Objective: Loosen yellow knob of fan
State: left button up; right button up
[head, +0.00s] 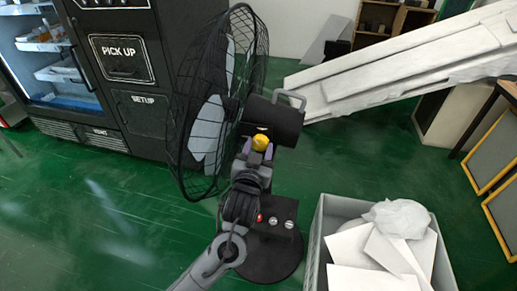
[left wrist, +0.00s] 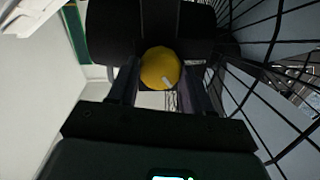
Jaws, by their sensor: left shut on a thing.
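A black standing fan (head: 272,122) with a wire cage (head: 208,105) stands in the middle of the head view. Its yellow knob (head: 261,141) sits just below the motor housing. My left gripper (head: 260,151) comes up from below and is shut on the yellow knob. In the left wrist view, the round yellow knob (left wrist: 160,68) lies between the two fingers, with the dark motor housing behind it. The fan's pole is largely hidden behind my left arm. My right gripper shows in neither view.
A grey bin (head: 316,245) with white boards and a plastic bag stands at the lower right. A black vending machine (head: 123,80) stands at the back left. Large white panels (head: 400,62) lean at the upper right. Green floor is clear at the left.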

pick_arm(q)
jog(key=shift+c, duration=0.6)
jog(key=shift+r+p, duration=0.15)
jog(key=shift+p, duration=0.4)
jog(key=n+p, duration=0.4)
jog(key=p, duration=0.3)
jog(key=shift+r+n, duration=0.1)
jog(key=shift+n, duration=0.3)
jog(key=shift+n+p, duration=0.9)
jog(key=shift+p, duration=0.3)
jog(key=shift+f, duration=0.2)
jog(key=o, duration=1)
jog(key=shift+o, duration=0.2)
jog(key=shift+s, duration=0.1)
